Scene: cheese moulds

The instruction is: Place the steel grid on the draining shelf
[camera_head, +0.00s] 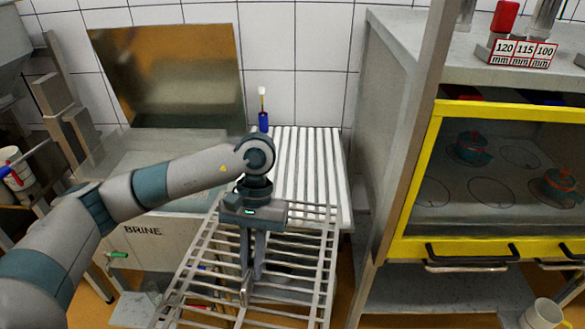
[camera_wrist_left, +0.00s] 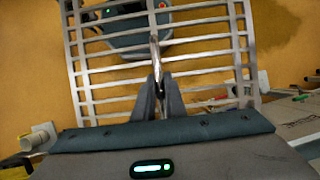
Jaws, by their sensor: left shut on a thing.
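The steel grid (camera_head: 327,265), a ladder-like rack of metal bars, hangs in the lower middle of the head view; it also fills the upper part of the left wrist view (camera_wrist_left: 77,62). My left gripper (camera_head: 246,284) is shut on a bar of the grid, and its fingers also show in the left wrist view (camera_wrist_left: 158,88). The draining shelf (camera_head: 312,165), white and slatted, is behind the grid beside the brine tank. The grid's far edge overlaps the shelf's near part in the picture; I cannot tell whether they touch. My right gripper is not in view.
The brine tank (camera_head: 150,240) with a raised metal lid (camera_head: 170,75) stands left of the shelf. A blue-handled brush (camera_head: 263,112) is at the shelf's back. A grey cabinet wall (camera_head: 385,130) and a yellow-framed cabinet (camera_head: 425,170) bound the right. The slats look clear.

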